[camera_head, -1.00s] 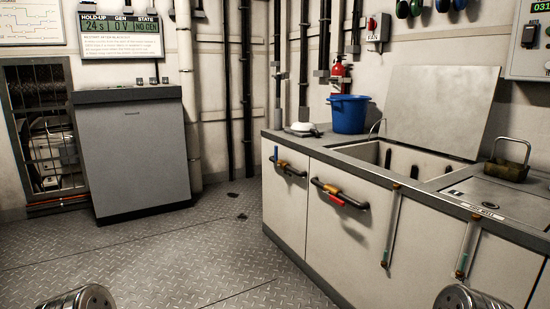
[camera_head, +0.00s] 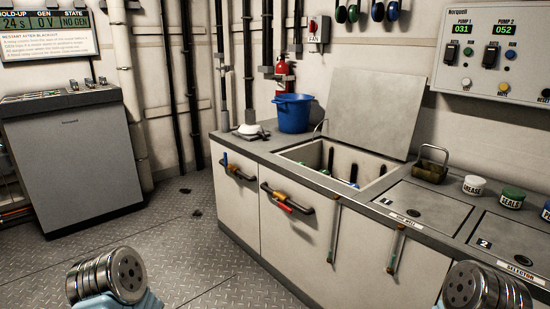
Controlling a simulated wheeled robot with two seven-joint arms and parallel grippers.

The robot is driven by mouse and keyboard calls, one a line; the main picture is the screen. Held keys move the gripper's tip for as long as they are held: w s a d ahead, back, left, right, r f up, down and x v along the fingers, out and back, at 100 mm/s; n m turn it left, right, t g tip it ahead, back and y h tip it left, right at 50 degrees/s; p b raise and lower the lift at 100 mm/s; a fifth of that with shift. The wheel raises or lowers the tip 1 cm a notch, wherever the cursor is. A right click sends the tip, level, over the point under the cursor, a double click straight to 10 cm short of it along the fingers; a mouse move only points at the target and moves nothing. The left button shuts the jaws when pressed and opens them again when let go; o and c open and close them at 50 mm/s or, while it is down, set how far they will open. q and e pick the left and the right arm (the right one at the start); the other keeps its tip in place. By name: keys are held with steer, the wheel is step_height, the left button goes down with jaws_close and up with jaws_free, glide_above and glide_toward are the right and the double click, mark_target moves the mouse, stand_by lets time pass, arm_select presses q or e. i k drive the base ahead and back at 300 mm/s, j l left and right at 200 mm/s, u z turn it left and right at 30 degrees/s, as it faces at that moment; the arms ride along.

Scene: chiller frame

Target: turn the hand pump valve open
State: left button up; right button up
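I cannot pick out the hand pump valve for certain. An open well (camera_head: 292,154) in the grey counter has dark upright bars and small blue and green parts (camera_head: 354,185) low inside it, partly hidden by the front rim. Its lid (camera_head: 372,114) leans upright behind it. Silver round joints of my two arms show at the bottom left and bottom right, apart from the counter. No fingers of either gripper show.
A blue bucket (camera_head: 294,113) stands behind the well. Dark handles with orange and red parts (camera_head: 285,200) stick out from the cabinet front. A basket (camera_head: 430,165) and jars (camera_head: 474,185) stand right. A pump panel (camera_head: 492,55) hangs above.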

mark_target(225, 159)
steer(key=z, duration=0.45)
steer(key=i+j+z, duration=0.1)
steer(key=z, duration=0.4)
steer(key=j+z, duration=0.2)
steer(key=z, duration=0.25)
steer(key=j+z, duration=0.1)
steer(key=z, duration=0.4)
steer(key=j+z, duration=0.1)
steer(key=z, duration=0.35)
steer(key=k+j+z, duration=0.1)
steer(key=j+z, duration=0.35)
steer(key=k+j+z, duration=0.15)
steer(key=z, duration=0.25)
steer(key=k+j+z, duration=0.2)
steer(key=j+z, duration=0.25)
steer(key=k+j+z, duration=0.1)
steer(key=z, duration=0.3)
steer(key=k+j+z, duration=0.15)
steer(key=k+z, duration=0.2)
steer(key=k, duration=0.15)
steer(key=k+z, duration=0.3)
steer(key=k, duration=0.2)
steer(key=k+j+u, duration=0.1)
steer(key=k+u, duration=0.2)
steer(key=k, duration=0.15)
steer(key=k+j+u, duration=0.2)
steer(key=k+u, duration=0.15)
steer(key=k+j+u, duration=0.3)
steer(key=k, duration=0.2)
